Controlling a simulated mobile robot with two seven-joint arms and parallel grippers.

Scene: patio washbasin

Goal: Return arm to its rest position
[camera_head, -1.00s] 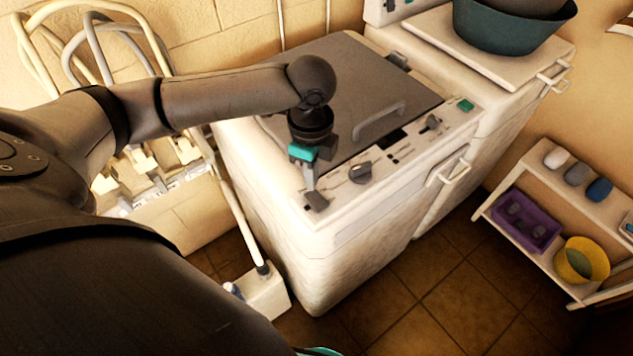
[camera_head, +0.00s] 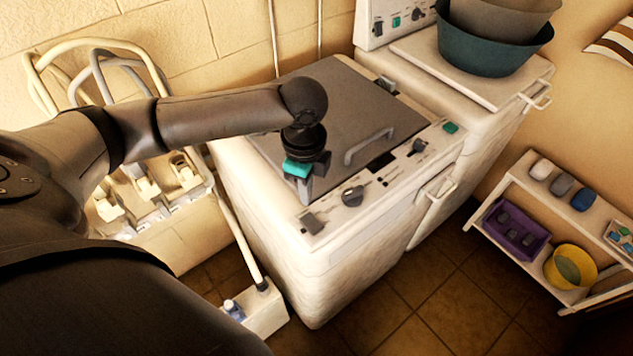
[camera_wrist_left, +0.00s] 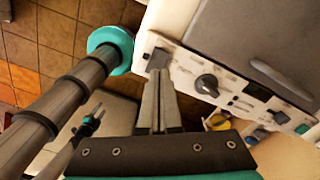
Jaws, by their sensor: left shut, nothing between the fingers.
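My left gripper (camera_head: 304,201) hangs over the near left corner of the washing machine (camera_head: 330,250) in the head view, with a teal band above its fingers. The fingers are shut and empty. Their tips are close to a dark grey square switch (camera_head: 313,223) on the control panel; a small gap shows in the head view. In the left wrist view the closed fingers (camera_wrist_left: 158,78) point at the same switch (camera_wrist_left: 158,58). A dark tool with a teal band, seemingly my right gripper (camera_wrist_left: 98,110), shows small there; its jaws are unclear.
The panel carries a round knob (camera_head: 352,195) beside the grey lid handle (camera_head: 369,146). Hoses (camera_head: 95,62) and a pale fixture stand left of the machine. A second machine with basins (camera_head: 490,50) is behind right. A low shelf (camera_head: 560,200) is at right, with open floor between.

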